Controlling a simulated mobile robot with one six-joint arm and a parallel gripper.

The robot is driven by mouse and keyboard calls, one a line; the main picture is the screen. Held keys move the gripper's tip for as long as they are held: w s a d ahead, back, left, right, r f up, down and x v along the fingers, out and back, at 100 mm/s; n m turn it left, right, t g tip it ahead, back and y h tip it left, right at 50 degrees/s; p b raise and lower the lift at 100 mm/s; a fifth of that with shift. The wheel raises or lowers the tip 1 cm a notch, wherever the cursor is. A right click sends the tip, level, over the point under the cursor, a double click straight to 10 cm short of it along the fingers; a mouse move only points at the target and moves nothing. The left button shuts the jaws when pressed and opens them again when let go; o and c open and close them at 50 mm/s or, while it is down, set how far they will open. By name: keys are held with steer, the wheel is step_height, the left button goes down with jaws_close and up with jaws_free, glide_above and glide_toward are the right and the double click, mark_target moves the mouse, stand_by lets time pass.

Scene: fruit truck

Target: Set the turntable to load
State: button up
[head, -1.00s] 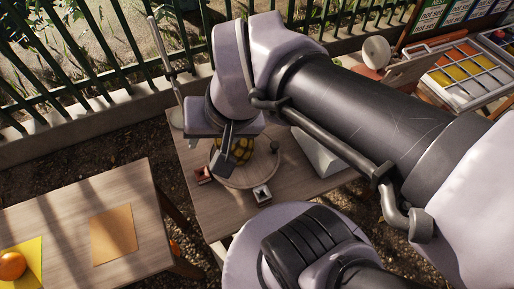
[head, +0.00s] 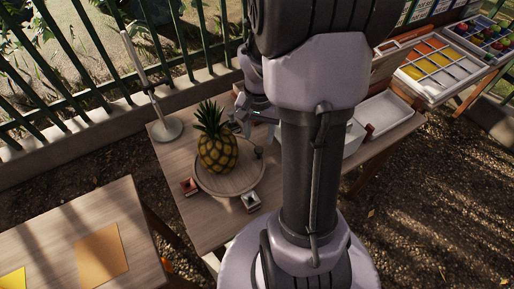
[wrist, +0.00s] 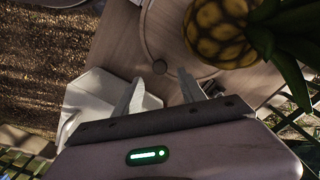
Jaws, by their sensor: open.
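The round wooden turntable (head: 228,184) lies on the wooden table, with an upright pineapple (head: 217,152) standing on it. A small dark knob (head: 258,152) stands at the turntable's right edge. In the wrist view, the turntable (wrist: 176,42), the pineapple (wrist: 220,32) and the knob (wrist: 160,67) show at the top. My gripper (wrist: 162,78) is open and empty, its two fingertips just short of the knob on either side. In the head view my gripper is partly hidden by my arm. A red block (head: 189,187) and a pale metal block (head: 251,201) sit beside the turntable's near edge.
A metal stand (head: 168,128) with a tall rod is at the table's back left. A white tray (head: 382,113) is right of my arm, near a crate of divided compartments (head: 440,65). A lower table with an orange mat (head: 102,254) is front left.

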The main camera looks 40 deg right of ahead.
mark_target(259, 149)
step_height(259, 149, down, 6)
steer(key=shift+f+b, duration=0.1)
steer(key=shift+b, duration=0.8)
jaws_close()
stand_by(0.7)
